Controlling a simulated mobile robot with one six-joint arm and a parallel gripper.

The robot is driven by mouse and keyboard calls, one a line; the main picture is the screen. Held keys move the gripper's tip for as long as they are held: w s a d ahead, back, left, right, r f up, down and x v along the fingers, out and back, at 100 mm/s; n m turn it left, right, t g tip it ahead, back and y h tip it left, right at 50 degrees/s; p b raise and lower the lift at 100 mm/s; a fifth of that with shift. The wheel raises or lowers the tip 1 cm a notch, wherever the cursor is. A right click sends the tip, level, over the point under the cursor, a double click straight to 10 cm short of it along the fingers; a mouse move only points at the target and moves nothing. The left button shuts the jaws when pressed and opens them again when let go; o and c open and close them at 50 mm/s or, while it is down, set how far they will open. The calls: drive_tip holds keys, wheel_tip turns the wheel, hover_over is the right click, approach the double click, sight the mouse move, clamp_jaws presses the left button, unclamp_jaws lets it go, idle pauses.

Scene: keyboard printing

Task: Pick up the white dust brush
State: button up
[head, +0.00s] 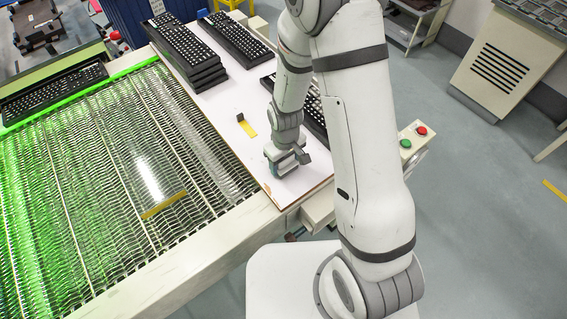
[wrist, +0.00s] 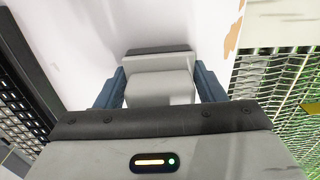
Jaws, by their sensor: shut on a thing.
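The white dust brush (wrist: 160,90) is between the blue fingers of my gripper (wrist: 160,83) in the wrist view. It has a pale body and a dark strip along its far edge. My gripper is shut on it, with one finger on each side. In the head view my gripper (head: 287,163) is low over the near end of the white table (head: 222,112). The brush is mostly hidden there by my gripper, and I cannot tell whether it touches the table.
A yellow strip with a dark block (head: 246,125) lies on the table just beyond my gripper. Stacked black keyboards (head: 187,52) stand at the far end, and another keyboard (head: 312,110) lies partly behind my arm. A green-lit mesh conveyor (head: 110,170) runs along the left.

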wheel_tip(320, 180, up, 10)
drive_tip(key=shift+b, duration=0.65)
